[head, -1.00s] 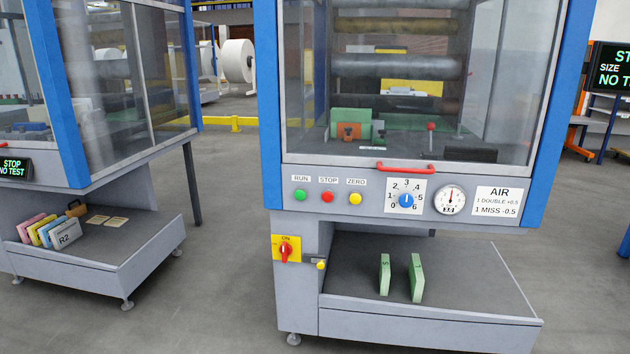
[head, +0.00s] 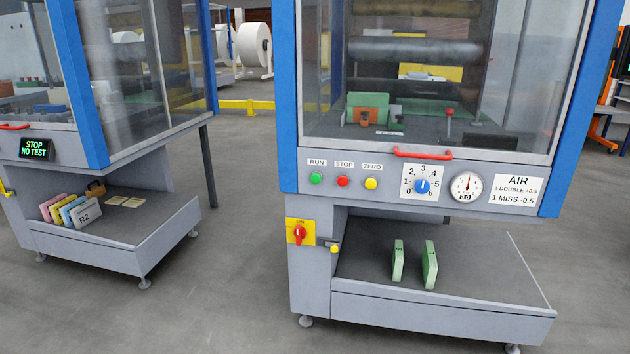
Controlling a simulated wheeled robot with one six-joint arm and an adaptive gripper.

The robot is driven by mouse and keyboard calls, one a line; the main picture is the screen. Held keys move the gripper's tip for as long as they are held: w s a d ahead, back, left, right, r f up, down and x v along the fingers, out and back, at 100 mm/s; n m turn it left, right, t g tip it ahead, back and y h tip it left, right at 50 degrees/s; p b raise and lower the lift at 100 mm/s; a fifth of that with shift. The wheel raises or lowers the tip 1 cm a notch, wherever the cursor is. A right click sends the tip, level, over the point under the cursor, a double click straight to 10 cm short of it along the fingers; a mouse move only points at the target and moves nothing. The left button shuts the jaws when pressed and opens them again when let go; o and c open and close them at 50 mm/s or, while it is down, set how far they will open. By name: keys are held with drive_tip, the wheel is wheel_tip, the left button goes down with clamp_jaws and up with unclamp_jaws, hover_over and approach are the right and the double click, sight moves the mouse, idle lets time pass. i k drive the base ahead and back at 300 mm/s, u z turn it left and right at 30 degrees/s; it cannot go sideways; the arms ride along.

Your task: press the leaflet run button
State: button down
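The head view shows a blue-framed machine with a control panel (head: 330,199) below its window. A green button (head: 316,178) sits under the label RUN at the panel's left. A red button (head: 343,181) under STOP and a yellow button (head: 371,183) under ZERO are to its right. Whether this is the leaflet machine is not readable. My gripper is not in view.
A blue dial (head: 422,187), a gauge (head: 466,186) and a red handle (head: 422,154) are on the machine. A yellow-backed red switch (head: 299,233) is below the panel. Green cards (head: 430,265) stand on the lower shelf. Another machine stands left; grey floor lies between.

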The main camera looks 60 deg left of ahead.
sight(315, 178)
drive_tip(key=u, duration=0.9)
drive_tip(key=i, duration=1)
drive_tip(key=u, duration=1.1)
drive_tip(key=i, duration=0.25)
drive_tip(key=u, duration=0.1)
